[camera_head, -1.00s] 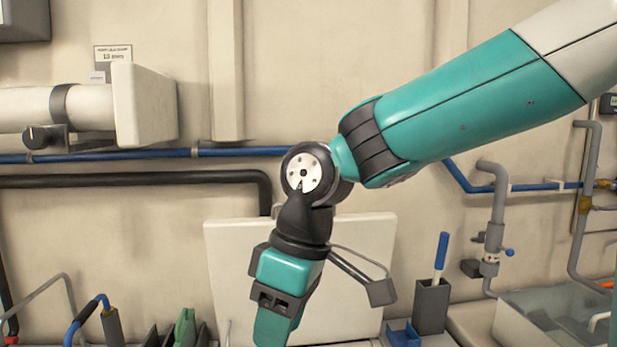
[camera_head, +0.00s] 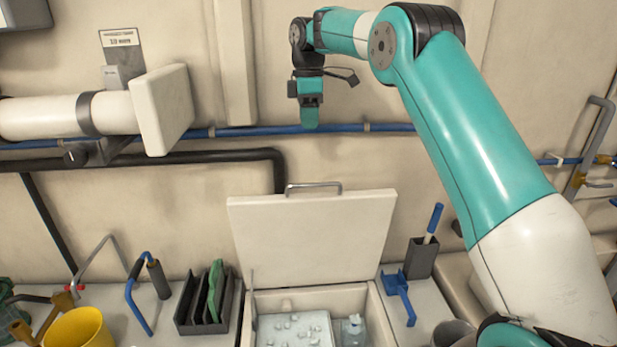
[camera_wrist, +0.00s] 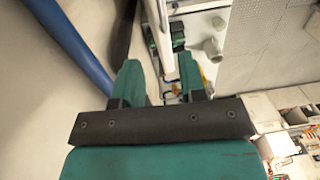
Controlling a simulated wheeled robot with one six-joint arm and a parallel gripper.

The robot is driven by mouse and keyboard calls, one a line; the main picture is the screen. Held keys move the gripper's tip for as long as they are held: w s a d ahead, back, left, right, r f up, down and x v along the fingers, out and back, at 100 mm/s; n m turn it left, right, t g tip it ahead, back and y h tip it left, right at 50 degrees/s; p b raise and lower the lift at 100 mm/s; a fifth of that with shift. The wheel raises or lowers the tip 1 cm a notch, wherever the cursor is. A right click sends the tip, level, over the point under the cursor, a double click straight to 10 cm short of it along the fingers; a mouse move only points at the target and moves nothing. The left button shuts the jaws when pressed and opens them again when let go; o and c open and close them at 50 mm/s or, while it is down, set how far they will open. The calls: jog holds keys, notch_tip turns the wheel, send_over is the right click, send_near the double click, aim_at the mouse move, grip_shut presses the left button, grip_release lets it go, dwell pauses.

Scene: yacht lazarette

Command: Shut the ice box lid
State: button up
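The ice box lid (camera_head: 310,240) is a cream square panel standing open, leaning back near the wall. A metal handle (camera_head: 314,186) sits on its upper edge. The open ice box (camera_head: 375,310) below it shows ice and a small container inside. My gripper (camera_head: 310,125) hangs pointing down above the lid's upper edge, apart from it, near the blue pipe. In the wrist view, my gripper (camera_wrist: 160,80) has its two green fingers apart with nothing held. The lid (camera_wrist: 163,35) seems to show there as a pale narrow strip beyond the fingers.
A blue pipe (camera_head: 235,132) and a black pipe (camera_head: 235,156) run along the wall behind. Left of the box stand a dark rack (camera_head: 205,315) and a yellow bucket (camera_head: 78,330). Right are a grey holder (camera_head: 421,259) with a blue-handled tool and a blue scoop (camera_head: 400,295).

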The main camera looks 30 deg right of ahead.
jog(key=f, duration=0.5)
jog(key=f+p, duration=0.1)
jog(key=f, duration=0.4)
jog(key=s+f, duration=0.1)
jog(key=f, duration=0.4)
jog(key=shift+a+f+p, duration=0.2)
jog(key=shift+f+p, duration=0.1)
jog(key=shift+f, duration=0.1)
grip_shut()
